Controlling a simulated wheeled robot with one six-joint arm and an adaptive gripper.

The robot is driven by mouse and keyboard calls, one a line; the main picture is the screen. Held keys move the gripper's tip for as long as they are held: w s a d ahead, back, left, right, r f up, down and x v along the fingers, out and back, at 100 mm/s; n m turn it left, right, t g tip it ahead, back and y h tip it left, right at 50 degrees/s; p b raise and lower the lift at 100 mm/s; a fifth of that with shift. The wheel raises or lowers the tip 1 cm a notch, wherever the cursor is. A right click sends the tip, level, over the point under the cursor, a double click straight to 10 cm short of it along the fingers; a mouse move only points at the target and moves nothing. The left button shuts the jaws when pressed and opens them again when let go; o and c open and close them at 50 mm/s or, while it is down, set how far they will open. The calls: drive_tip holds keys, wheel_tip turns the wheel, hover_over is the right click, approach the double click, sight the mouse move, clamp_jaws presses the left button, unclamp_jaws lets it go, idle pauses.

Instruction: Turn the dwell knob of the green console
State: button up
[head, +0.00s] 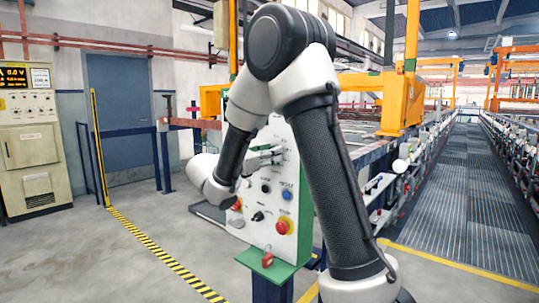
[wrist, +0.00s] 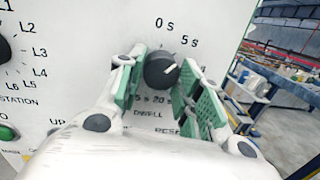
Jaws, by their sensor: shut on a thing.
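The green console (head: 285,268) stands ahead of me, with a pale panel face and a green lower ledge. In the wrist view the dwell knob (wrist: 159,70) is a round black knob with a white pointer mark, on the pale panel (wrist: 95,40). The mark points right and slightly up, below the 5 s label. "DWELL" is printed under the knob, and part of its scale is hidden by my fingers. My gripper (wrist: 162,88) has its green-padded fingers on either side of the knob, shut on it. In the head view my gripper (head: 265,155) is at the panel and the knob cannot be made out.
A selector knob (wrist: 4,48) marked L2 to L6 and a green button (wrist: 8,132) lie left. Lower on the panel are a blue button (head: 287,194), a red stop button (head: 283,227) and a red padlock (head: 267,257). Orange gantries and a walkway (head: 470,190) lie right.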

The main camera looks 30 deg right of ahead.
drive_tip(key=o, duration=1)
drive_tip(key=shift+a, duration=0.1)
drive_tip(key=v, duration=1.2)
drive_tip(key=shift+f, duration=0.1)
